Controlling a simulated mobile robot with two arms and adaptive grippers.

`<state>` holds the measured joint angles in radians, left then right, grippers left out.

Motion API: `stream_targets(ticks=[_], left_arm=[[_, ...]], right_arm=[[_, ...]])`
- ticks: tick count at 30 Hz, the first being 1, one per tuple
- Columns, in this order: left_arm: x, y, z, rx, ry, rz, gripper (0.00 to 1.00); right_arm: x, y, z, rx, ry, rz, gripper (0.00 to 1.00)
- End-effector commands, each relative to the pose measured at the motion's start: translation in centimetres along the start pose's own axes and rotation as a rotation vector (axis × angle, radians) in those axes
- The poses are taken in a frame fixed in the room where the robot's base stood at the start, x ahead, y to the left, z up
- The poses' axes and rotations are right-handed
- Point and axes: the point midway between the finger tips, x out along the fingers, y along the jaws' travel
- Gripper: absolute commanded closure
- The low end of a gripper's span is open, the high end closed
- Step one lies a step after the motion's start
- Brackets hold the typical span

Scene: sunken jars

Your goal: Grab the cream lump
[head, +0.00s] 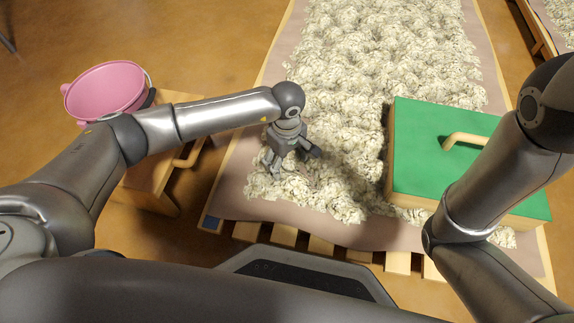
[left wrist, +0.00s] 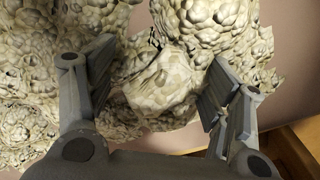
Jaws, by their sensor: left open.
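A pale cream lump (left wrist: 160,82), smoother than the knobbly material around it, lies between my left fingers in the left wrist view. In the head view it cannot be told apart from the similar pale material under the gripper. My left gripper (head: 290,158) points down over the near left part of the pale bed. It is open, with one finger on each side of the lump, and the left wrist view also shows both fingers (left wrist: 160,95). I cannot tell whether they touch it. My right arm shows at the right, but its gripper is out of view.
Knobbly cream material (head: 385,60) covers much of a pinkish cloth (head: 235,195) on a slatted wooden frame. A green-topped box (head: 425,140) with a wooden handle (head: 465,140) stands on the right. A pink tub (head: 105,90) and a small wooden cabinet (head: 150,185) are at the left.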

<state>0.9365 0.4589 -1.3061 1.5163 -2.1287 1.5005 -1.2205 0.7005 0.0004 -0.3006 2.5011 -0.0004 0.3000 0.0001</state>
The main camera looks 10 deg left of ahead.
Motion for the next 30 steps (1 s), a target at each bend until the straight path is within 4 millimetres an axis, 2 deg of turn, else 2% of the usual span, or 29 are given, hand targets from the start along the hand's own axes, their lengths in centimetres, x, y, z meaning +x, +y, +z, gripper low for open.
stream_targets(ticks=[6,7,18,26,30], left_arm=[[0.0,0.1,0.0,0.0,0.0,0.001,0.27],[0.0,0.1,0.0,0.0,0.0,0.001,0.29],[0.0,0.1,0.0,0.0,0.0,0.002,0.75],[-0.2,0.1,0.0,0.0,0.0,0.002,0.76],[-1.0,0.1,0.0,0.0,0.0,0.002,0.76]], right_arm=[[0.0,0.0,0.0,0.0,0.0,0.0,0.27],[0.0,0.0,0.0,0.0,0.0,0.0,0.27],[0.0,0.0,0.0,0.0,-0.001,0.0,0.27],[0.1,0.0,0.1,0.0,-0.001,0.0,0.27],[0.6,0.1,0.3,0.0,-0.001,0.0,0.27]])
